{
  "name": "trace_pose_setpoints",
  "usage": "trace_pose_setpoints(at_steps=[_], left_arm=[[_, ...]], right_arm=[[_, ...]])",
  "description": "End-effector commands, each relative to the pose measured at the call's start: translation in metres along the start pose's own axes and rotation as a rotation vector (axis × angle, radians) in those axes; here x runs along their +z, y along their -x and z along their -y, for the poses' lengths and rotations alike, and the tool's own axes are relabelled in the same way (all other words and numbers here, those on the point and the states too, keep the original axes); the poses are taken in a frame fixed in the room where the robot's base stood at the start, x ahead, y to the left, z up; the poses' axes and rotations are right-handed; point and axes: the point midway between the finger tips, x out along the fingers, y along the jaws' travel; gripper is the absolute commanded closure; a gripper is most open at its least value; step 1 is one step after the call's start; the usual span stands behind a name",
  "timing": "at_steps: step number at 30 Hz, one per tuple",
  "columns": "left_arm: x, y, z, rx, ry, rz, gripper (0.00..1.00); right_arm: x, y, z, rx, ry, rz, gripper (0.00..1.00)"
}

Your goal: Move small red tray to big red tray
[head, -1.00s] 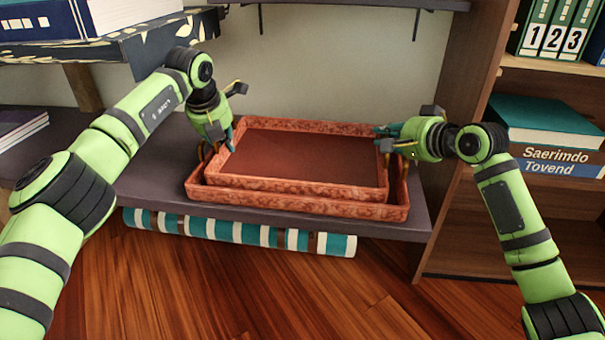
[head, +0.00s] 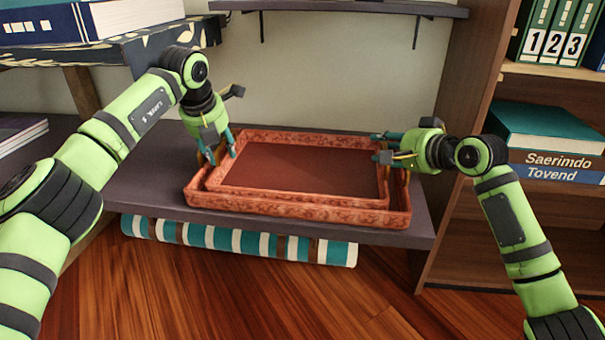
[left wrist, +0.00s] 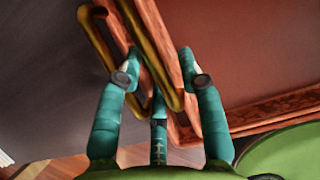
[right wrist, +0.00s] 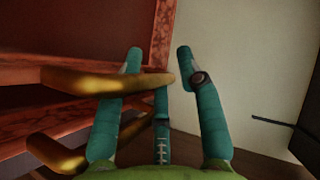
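The small red tray (head: 300,170) sits nested inside the big red tray (head: 290,221) on the dark shelf, looking level. My left gripper (head: 217,152) is at the trays' left end. In the left wrist view its fingers (left wrist: 160,58) are spread on either side of the small tray's end wall and a brass handle (left wrist: 152,50). My right gripper (head: 376,146) is at the right end with its fingers apart. In the right wrist view a brass handle (right wrist: 105,83) reaches between the open fingers (right wrist: 158,55). The small tray's underside is hidden.
A striped teal and white roll (head: 240,240) lies below the shelf's front edge. A bookcase side panel (head: 462,130) stands close on the right, with books (head: 550,140) beyond. A smaller shelf (head: 340,9) hangs above. Bare shelf (head: 145,185) lies left of the trays.

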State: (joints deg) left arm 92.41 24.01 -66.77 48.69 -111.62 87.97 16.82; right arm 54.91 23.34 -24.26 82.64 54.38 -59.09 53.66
Motion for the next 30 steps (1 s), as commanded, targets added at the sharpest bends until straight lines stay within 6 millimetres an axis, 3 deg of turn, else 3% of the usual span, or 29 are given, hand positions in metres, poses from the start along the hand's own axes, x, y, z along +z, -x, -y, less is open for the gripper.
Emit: trace_pose_setpoints(at_steps=[1,9,14,30], left_arm=[[0.001,0.009,-0.001,0.000,0.000,0.004,0.62],[0.000,0.043,-0.001,0.000,0.002,0.002,0.62],[-0.001,0.050,-0.001,0.000,0.002,0.001,0.62],[-0.001,0.051,-0.001,0.000,0.002,0.001,0.62]], right_arm=[[0.001,-0.002,-0.013,0.028,-0.002,0.005,0.58],[0.001,-0.002,-0.014,0.029,-0.001,0.004,0.58],[0.001,0.001,-0.014,0.029,-0.001,0.003,0.58],[0.000,0.073,0.000,0.005,0.004,-0.003,0.58]])
